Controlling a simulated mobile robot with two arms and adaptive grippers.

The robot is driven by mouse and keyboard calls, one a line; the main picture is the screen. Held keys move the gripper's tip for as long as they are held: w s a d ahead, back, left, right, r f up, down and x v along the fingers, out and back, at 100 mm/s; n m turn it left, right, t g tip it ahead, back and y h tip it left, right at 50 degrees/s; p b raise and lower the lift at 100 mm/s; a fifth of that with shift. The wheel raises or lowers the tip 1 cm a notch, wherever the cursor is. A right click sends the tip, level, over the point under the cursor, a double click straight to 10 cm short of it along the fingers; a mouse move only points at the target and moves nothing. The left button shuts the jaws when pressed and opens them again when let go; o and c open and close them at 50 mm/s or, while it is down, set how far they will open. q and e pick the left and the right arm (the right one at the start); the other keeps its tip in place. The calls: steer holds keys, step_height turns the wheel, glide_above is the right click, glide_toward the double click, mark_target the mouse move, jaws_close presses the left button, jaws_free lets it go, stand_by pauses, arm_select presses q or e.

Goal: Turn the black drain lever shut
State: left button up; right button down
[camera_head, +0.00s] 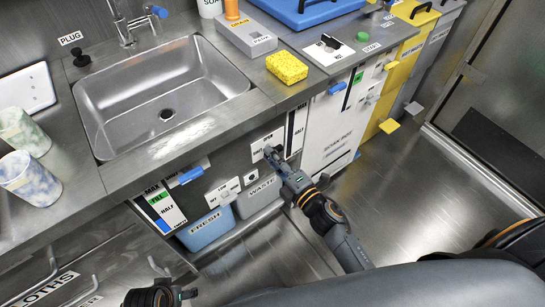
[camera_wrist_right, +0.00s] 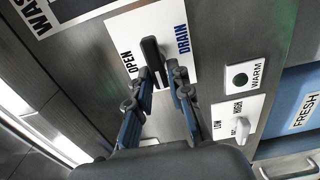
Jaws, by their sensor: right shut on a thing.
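The black drain lever (camera_wrist_right: 150,50) is on a white plate (camera_wrist_right: 182,16) marked OPEN and DRAIN in the right wrist view. In the head view the plate (camera_head: 259,145) is on the cabinet front below the counter, and my gripper partly hides the lever. My right gripper (camera_wrist_right: 164,74) is shut on the lever, with one finger on each side of its near end. It also shows in the head view (camera_head: 277,156). My left gripper (camera_head: 176,294) is low at the bottom edge, away from the lever; its fingers are too unclear to judge.
A steel sink (camera_head: 190,90) is set in the counter above. Left of the plate are a LOW/HIGH knob (camera_wrist_right: 240,127), a WARM button (camera_wrist_right: 240,80) and a FRESH bin (camera_head: 204,231). A white cabinet (camera_head: 328,120) stands to the right. The floor (camera_head: 400,205) there is clear.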

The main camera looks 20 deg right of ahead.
steer(key=shift+d, duration=0.1)
steer(key=c, duration=1.3)
jaws_free()
steer(key=v, duration=1.2)
